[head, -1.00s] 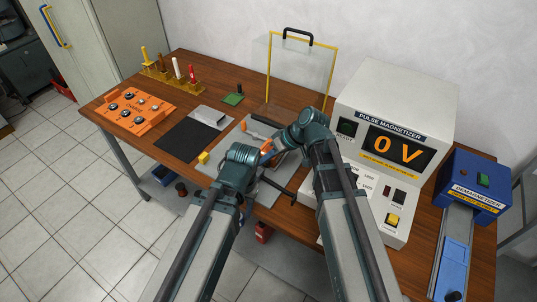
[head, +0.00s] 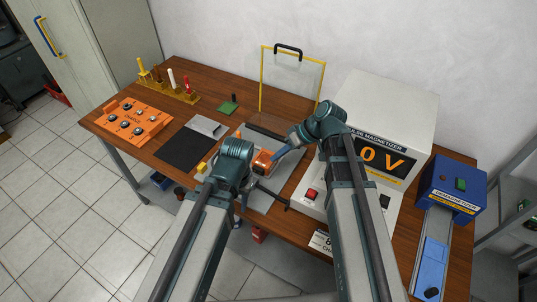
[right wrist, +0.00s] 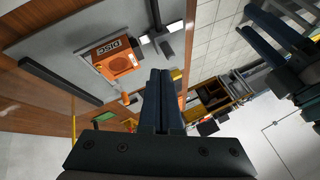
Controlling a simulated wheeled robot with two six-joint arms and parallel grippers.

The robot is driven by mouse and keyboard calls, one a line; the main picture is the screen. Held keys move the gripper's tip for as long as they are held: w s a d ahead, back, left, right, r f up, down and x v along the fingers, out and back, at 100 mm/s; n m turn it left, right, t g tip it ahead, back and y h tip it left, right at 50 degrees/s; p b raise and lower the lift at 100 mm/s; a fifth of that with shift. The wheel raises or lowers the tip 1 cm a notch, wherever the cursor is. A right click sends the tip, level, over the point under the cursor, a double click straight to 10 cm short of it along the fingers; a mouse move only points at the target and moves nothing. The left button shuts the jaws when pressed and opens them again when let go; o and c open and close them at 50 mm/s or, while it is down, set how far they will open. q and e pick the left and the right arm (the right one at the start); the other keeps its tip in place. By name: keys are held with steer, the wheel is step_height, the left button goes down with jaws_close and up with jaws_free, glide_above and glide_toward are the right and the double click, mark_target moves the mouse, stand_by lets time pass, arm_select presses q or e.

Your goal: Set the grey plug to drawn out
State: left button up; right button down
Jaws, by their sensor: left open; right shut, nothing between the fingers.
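An orange box marked DISC (right wrist: 116,58) sits on the grey plate (head: 270,199); it also shows in the head view (head: 262,160). A small light-grey and dark piece (right wrist: 160,36) is beside the box in the right wrist view. I cannot tell whether it is the grey plug. My right gripper (head: 277,155) is shut and empty, its blue fingertips close to the orange box; I cannot tell if they touch. The right wrist view shows its fingers together (right wrist: 160,72). My left gripper (right wrist: 278,35) is open, off to the upper right there; in the head view my left arm mostly hides it.
The pulse magnetizer (head: 385,110) reads 0 V, right of my right arm. The blue demagnetizer (head: 452,190) stands further right. A yellow-framed clear shield (head: 293,80) stands behind the plate. A black mat (head: 186,150) and orange tray (head: 134,118) are at the left.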

arm_select(q)
steer(key=shift+r+p, duration=0.9)
steer(key=shift+r, duration=0.4)
arm_select(e)
steer(key=shift+v, duration=1.7)
steer(key=s+a+f+m+h, duration=0.1)
steer(key=s+f+h, duration=0.1)
steer(key=s+h, duration=0.2)
steer(key=s+a+f+m+g+h, duration=0.1)
steer(key=s+h, duration=0.3)
steer(key=s, duration=0.5)
steer(key=shift+a+f+m+h, duration=0.3)
steer(key=shift+a+f+m, duration=0.3)
steer(key=shift+a+f, duration=0.15)
steer(key=shift+s+a, duration=0.1)
steer(key=shift+s, duration=0.15)
